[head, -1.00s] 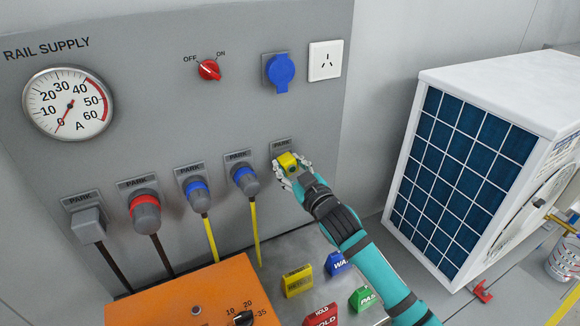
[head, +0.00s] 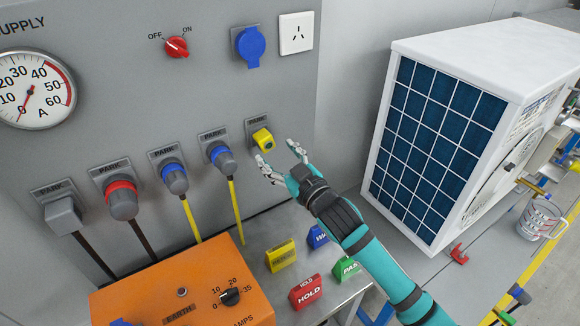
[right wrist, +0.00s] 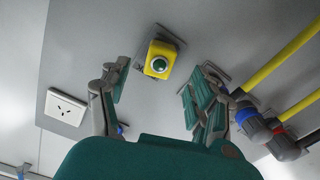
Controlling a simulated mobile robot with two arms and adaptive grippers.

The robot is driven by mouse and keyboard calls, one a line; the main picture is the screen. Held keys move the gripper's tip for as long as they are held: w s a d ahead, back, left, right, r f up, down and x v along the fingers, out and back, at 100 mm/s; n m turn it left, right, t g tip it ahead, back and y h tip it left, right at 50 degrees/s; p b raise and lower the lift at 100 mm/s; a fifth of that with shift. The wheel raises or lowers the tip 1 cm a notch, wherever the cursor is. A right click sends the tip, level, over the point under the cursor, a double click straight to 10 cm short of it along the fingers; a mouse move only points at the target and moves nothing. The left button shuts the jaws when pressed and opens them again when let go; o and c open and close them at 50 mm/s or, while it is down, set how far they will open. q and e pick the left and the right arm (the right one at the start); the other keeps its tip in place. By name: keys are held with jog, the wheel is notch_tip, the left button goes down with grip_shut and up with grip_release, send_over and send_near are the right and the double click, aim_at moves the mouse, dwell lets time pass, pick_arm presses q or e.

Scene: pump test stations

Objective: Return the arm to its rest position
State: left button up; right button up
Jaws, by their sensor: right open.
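My right arm (head: 375,240) is teal and reaches up from the lower right in the head view. My left gripper is not in view.
Several plugs, including a blue one (head: 222,158), hang in PARK holders to the left. Below stand an orange box (head: 180,290) and coloured tags such as the red HOLD tag (head: 307,292). A white unit with a blue grille (head: 430,140) stands close on the right.

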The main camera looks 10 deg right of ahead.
jog(key=s+d+f+m+g+h, duration=0.25)
jog(key=s+f+g, duration=0.35)
jog(key=s, duration=0.6)
jog(key=s+d+f+m+g+h, duration=0.1)
jog(key=s+d+f+g+h, duration=0.2)
jog(key=s+f, duration=0.7)
jog(key=s+d+f+m+g+h, duration=0.15)
jog(key=s+d+f+g, duration=0.4)
jog(key=s, duration=0.85)
notch_tip(320, 180, down, 25)
jog(key=y, duration=0.1)
jog(key=s+d+f+g, duration=0.1)
jog(key=s+d+f, duration=0.1)
jog(key=s+f, duration=1.5)
jog(key=shift+s, duration=0.5)
jog(key=shift+d+f+g, duration=0.1)
jog(key=shift+g, duration=0.15)
